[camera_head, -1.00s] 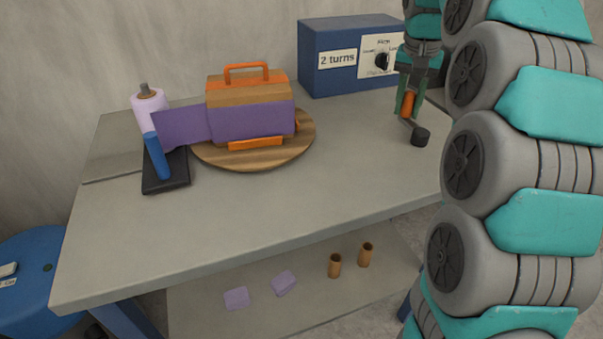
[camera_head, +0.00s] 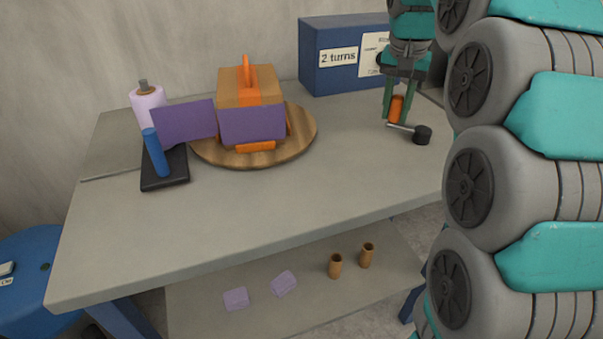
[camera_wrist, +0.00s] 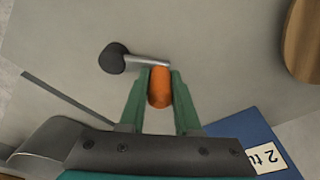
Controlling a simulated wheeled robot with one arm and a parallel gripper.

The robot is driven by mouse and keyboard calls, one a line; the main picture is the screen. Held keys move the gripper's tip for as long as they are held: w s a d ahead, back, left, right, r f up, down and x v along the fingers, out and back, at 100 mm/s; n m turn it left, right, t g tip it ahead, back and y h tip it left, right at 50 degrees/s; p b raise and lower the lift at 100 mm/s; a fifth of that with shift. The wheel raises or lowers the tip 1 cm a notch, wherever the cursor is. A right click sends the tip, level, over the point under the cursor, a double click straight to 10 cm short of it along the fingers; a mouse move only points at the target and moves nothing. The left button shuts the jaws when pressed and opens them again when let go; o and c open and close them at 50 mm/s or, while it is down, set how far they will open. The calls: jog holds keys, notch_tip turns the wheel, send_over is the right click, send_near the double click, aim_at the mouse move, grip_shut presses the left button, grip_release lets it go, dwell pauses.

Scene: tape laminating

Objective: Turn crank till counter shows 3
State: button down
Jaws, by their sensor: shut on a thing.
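The crank has an orange handle (camera_head: 396,107) on a metal arm that runs to a dark round hub (camera_head: 422,135) on the table at the right. My gripper (camera_head: 396,112) is shut on the orange handle from above. In the wrist view the handle (camera_wrist: 160,88) sits between the two green fingers, with the hub (camera_wrist: 114,58) to its left. The counter is a blue box (camera_head: 326,77) at the back, and its label (camera_head: 338,57) reads "2 turns". The wooden turntable (camera_head: 300,137) carries an orange and tan block (camera_head: 241,81) wrapped partly in purple film (camera_head: 252,124).
A film roll (camera_head: 148,104) and a blue post (camera_head: 154,151) on a black base (camera_head: 164,184) stand at the left. Purple film (camera_head: 184,121) spans from there to the block. A lower shelf holds several small items. The table front is clear.

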aim_at(403, 154)
jog(key=shift+s+a, duration=0.25)
jog(key=shift+s, duration=0.3)
jog(key=shift+s+b, duration=0.5)
jog(key=shift+s, duration=1.1)
jog(key=shift+s+d, duration=0.35)
jog(key=shift+s, duration=0.4)
jog(key=shift+s+d, duration=0.35)
jog(key=shift+s, duration=0.35)
grip_release()
